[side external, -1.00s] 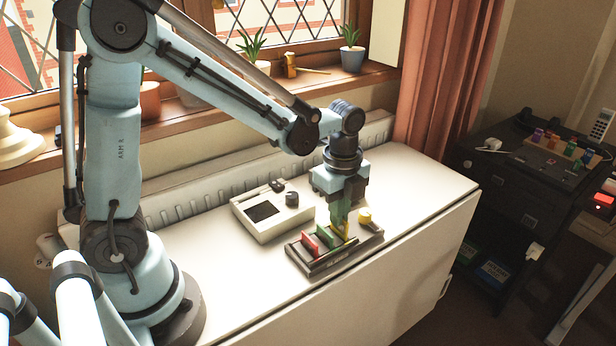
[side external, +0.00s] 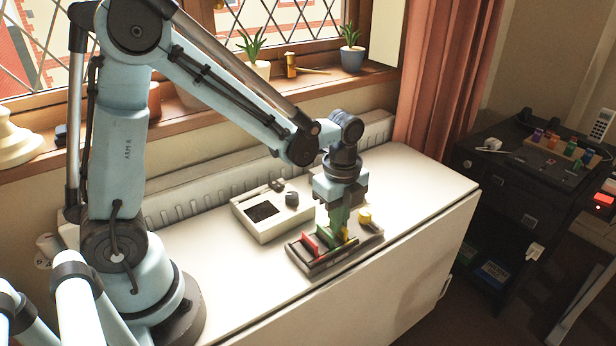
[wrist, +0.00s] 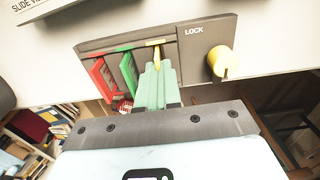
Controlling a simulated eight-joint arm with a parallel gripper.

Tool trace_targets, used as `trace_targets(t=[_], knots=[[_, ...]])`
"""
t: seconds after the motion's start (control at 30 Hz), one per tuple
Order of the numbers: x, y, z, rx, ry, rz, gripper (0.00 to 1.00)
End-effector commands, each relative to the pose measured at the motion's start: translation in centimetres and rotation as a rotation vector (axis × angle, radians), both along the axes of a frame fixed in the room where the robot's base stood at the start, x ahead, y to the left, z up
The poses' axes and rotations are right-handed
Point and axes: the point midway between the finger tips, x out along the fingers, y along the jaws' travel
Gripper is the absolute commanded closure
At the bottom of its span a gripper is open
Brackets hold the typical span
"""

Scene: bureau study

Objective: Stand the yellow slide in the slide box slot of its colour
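The dark slide box (side external: 340,260) sits on the white desktop; it also shows in the wrist view (wrist: 195,55). A red slide (side external: 309,243) and a green slide (side external: 325,237) stand in it, each by its own colour mark. The yellow slide (wrist: 157,56) is upright between my green fingertips, at the slot with the yellow mark. In the side view the yellow slide (side external: 346,234) shows low, within the box outline. My gripper (side external: 338,229) is pointing down and appears shut on the yellow slide; its fingers hide much of it, so its seating depth is unclear.
A yellow knob (wrist: 222,62) by the word LOCK stands on the box's right end, close to my fingers. A white slide viewer (side external: 272,212) is behind and left of the box. The desk's front edge is close; its right part is clear.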

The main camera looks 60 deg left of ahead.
Motion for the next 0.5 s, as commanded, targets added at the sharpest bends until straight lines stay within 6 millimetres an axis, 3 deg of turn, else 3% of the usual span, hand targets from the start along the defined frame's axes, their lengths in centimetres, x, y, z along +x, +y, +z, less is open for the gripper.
trace_targets(t=[0.1,0.3,0.5], knots=[[0.00,0.00,0.02,0.000,0.000,0.000,1.00],[0.01,0.00,0.03,0.000,0.000,0.000,0.66],[0.01,0.00,0.03,0.000,0.000,0.000,0.66]])
